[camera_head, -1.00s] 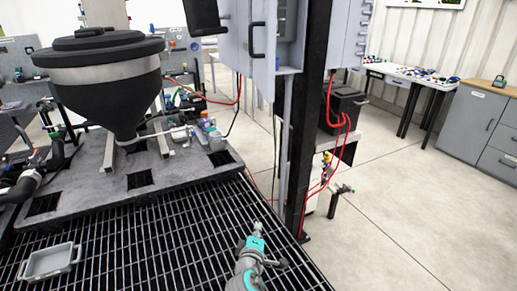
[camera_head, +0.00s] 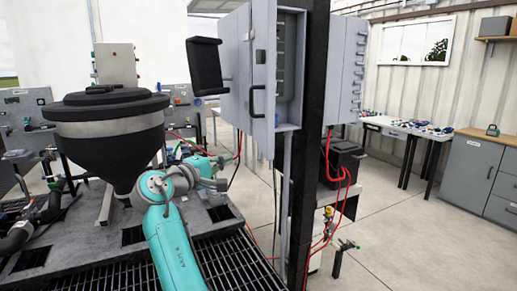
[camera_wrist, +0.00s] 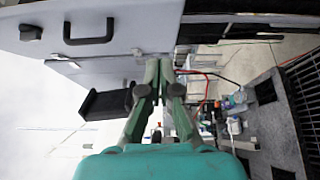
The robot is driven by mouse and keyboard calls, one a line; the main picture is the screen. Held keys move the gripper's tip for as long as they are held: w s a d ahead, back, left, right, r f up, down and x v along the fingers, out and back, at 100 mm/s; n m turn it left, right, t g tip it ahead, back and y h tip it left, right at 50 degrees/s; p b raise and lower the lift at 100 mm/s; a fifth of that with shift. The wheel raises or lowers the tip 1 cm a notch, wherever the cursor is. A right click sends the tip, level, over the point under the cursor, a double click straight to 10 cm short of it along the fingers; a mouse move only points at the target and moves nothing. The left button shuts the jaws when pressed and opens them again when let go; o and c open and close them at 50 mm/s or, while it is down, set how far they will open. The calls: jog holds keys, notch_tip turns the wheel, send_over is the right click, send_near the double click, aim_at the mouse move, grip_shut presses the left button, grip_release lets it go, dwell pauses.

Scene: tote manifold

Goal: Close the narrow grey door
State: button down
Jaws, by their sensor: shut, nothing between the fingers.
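The narrow grey door (camera_head: 262,70) stands open on the grey cabinet at the centre of the head view. It has a black pull handle (camera_head: 256,101), and the cabinet's inside shows to its right. In the wrist view a grey panel with a black handle (camera_wrist: 90,32) fills the upper left. My gripper (camera_wrist: 158,65) is shut and empty, its tips close together near the panel's lower edge. I cannot tell whether they touch it. In the head view my gripper (camera_head: 230,161) is below and left of the door, partly hidden by my wrist.
A black screen (camera_head: 206,66) sticks out left of the cabinet, and a black post (camera_head: 308,130) stands right of it. A black hopper (camera_head: 112,135) stands on a dark platform at left. Red cables hang near the post. Open floor lies at right.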

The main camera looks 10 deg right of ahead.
send_near(266, 144)
jog(key=w+d, duration=0.2)
jog(key=w, duration=0.1)
jog(key=w+d, duration=0.1)
jog(key=w, duration=0.1)
jog(key=shift+d, duration=0.7)
jog(key=shift+d, duration=0.15)
